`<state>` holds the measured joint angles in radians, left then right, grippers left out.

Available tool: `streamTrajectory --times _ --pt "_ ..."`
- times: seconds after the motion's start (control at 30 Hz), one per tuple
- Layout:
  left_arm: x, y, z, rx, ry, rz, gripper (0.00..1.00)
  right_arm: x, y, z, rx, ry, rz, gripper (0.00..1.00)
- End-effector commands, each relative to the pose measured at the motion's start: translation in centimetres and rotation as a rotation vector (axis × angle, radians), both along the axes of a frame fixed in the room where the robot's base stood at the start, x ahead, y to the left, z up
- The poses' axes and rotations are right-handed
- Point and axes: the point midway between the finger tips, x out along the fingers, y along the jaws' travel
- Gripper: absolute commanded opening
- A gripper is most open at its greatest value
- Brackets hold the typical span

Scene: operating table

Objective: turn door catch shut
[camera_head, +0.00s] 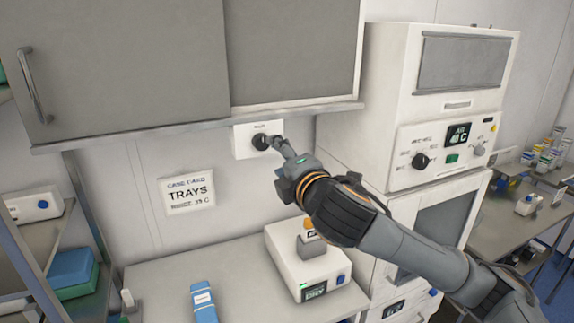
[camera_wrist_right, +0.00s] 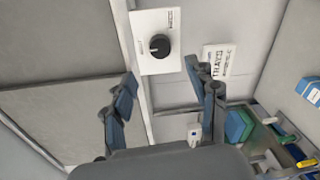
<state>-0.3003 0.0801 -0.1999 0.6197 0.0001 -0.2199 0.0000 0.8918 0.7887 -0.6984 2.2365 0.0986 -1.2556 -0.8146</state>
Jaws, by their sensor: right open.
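The door catch is a round black knob (camera_head: 260,142) on a white plate (camera_head: 242,143) just under the grey wall cabinet (camera_head: 130,65). The knob also shows in the right wrist view (camera_wrist_right: 160,45), with a white mark on its face. My right gripper (camera_head: 277,144) reaches in from the right, with its fingertips close to the knob and partly covering the plate in the head view. In the wrist view the right gripper (camera_wrist_right: 160,69) is open, and the knob appears ahead of the gap between the fingertips. Contact is not clear. My left gripper is out of view.
A paper sign reading TRAYS (camera_head: 187,192) hangs below left of the plate. A white device (camera_head: 300,262) stands on the counter (camera_head: 240,300) under my arm, beside a blue carton (camera_head: 203,303). A tall white cabinet (camera_head: 385,80) stands at the right.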

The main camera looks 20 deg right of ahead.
Motion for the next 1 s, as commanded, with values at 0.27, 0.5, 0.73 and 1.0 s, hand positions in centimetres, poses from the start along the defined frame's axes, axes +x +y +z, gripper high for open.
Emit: streamTrajectory --times 0.27,0.5,0.73,1.0 --pt "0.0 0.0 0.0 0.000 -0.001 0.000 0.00 -3.4 -0.1 0.2 -0.001 0.001 0.001 0.58" --pt "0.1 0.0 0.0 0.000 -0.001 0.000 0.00 -3.8 -0.1 0.2 0.000 0.001 0.000 0.58" --pt "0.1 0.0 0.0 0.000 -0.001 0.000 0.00 -3.8 -0.1 0.2 -0.001 0.001 0.000 0.58" --pt "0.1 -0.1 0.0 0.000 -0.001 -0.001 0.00 -4.2 0.8 -3.7 0.111 0.086 0.003 0.58"
